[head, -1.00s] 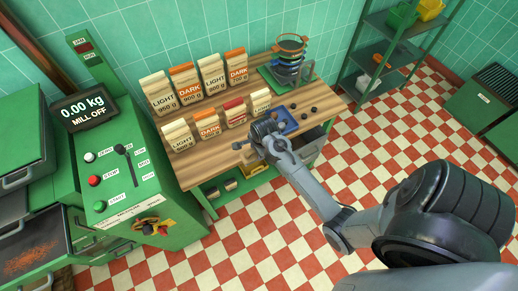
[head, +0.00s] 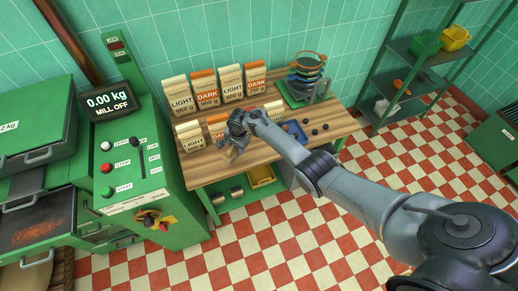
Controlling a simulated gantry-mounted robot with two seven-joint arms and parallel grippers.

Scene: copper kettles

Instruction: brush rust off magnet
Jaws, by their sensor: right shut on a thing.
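My right gripper (head: 231,147) is over the left front part of the wooden bench, before the front row of bags. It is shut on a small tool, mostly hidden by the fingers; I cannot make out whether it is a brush. A dark plate with orange-brown rust specks (head: 38,232) lies in a pulled-out green drawer at the lower left, well left of the gripper. It may be the magnet. My left gripper is out of view.
The green mill cabinet (head: 135,185), with buttons and a lever, stands between the drawer and the wooden bench (head: 270,160). Light and dark bags (head: 207,90) fill the bench's back. A blue tray (head: 295,130) and dark balls lie to the right. The checkered floor (head: 240,255) is clear.

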